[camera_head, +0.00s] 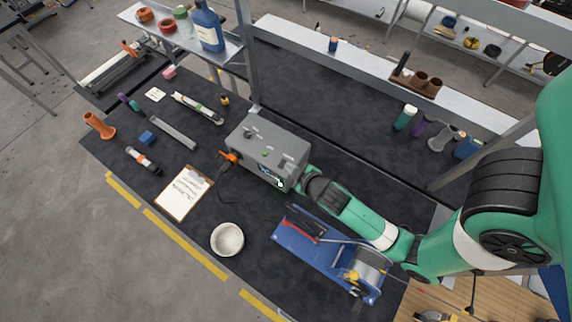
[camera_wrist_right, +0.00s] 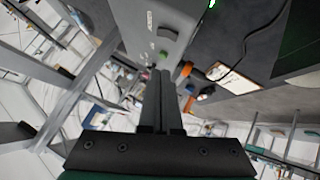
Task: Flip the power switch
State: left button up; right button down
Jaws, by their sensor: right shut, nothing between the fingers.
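A grey control box (camera_head: 262,140) stands on the dark table mat in the head view. I cannot tell for sure which control is the power switch. The box also shows at the top of the right wrist view (camera_wrist_right: 178,12), with a green control (camera_wrist_right: 163,55) near its lower edge. My right gripper (camera_head: 287,182) is at the box's front right corner, shut and empty. Its closed fingers (camera_wrist_right: 161,74) point at the box face in the wrist view; contact cannot be told. My left gripper is not in view.
An orange plug with a black cable (camera_head: 228,157) is at the box's left side. A metal shelf post (camera_head: 247,60) rises behind the box.

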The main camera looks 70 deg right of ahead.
aim_at(283, 162)
jog(key=b+x, duration=0.1)
jog(key=x, duration=0.5)
jog(key=shift+s+d+f, duration=0.1)
jog(key=shift+d+f, duration=0.15)
jog(key=shift+f, duration=0.35)
jog(key=shift+s+d+f, duration=0.1)
jog(key=shift+d+f, duration=0.15)
jog(key=shift+f, duration=0.3)
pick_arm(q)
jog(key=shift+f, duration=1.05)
pick_arm(e)
jog(key=shift+d+f, duration=0.25)
jog(key=shift+f, duration=0.35)
jog(key=shift+s+d+f, duration=0.1)
jog(key=shift+d+f, duration=0.15)
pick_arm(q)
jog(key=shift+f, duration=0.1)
pick_arm(e)
jog(key=shift+f, duration=0.1)
jog(key=shift+a, duration=0.15)
